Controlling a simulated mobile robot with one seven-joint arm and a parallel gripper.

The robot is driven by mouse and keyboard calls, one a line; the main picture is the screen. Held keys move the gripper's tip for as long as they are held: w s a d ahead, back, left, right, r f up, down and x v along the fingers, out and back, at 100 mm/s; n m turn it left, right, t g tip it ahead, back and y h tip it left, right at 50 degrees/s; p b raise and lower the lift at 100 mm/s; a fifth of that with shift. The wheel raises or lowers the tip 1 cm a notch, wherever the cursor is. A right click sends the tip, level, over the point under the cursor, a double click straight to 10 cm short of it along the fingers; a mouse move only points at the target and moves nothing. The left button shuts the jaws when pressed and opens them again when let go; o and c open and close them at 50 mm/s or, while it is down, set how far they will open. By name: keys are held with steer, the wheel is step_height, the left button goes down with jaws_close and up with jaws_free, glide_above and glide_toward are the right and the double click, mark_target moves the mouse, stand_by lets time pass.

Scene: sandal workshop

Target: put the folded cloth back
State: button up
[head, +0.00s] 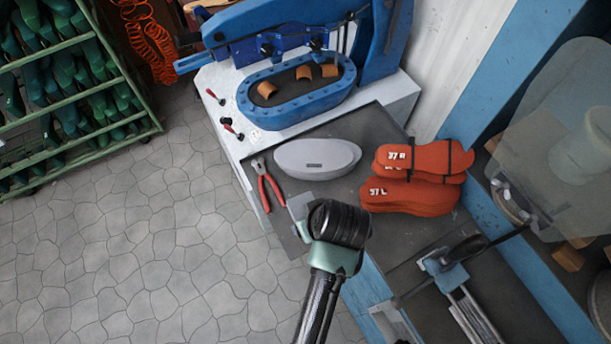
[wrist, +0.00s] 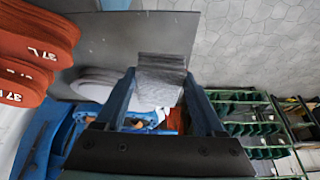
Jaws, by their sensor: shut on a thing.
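My gripper (wrist: 164,82) is shut on the folded cloth (wrist: 158,66), a small grey bundle between its two blue fingers in the wrist view. The cloth is in front of the dark bench top (wrist: 125,35), near its edge with the floor. Whether it touches the bench I cannot tell. In the head view my black wrist hangs over the bench's left front part and hides most of the gripper. A light grey piece shows at its left; I cannot tell whether it is the cloth.
On the bench (head: 345,135) lie a grey oval object (head: 316,158), red-handled pliers (head: 268,186) and strapped orange-red soles (head: 418,178). A blue oval-topped machine (head: 295,98) stands behind. A clamp-like tool (head: 445,268) is at right. A green rack (head: 75,95) stands across open floor.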

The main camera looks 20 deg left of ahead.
steer(key=shift+n, duration=0.5)
steer(key=f, duration=0.4)
steer(key=shift+s+a+f, duration=0.15)
steer(key=shift+a+f, duration=0.1)
steer(key=shift+f, duration=0.1)
steer(key=shift+a+f+p, duration=0.1)
steer(key=shift+f+p, duration=0.2)
steer(key=shift+f, duration=2.35)
steer(key=shift+f, duration=0.15)
steer(key=o, duration=1.4)
steer(key=shift+o, duration=0.2)
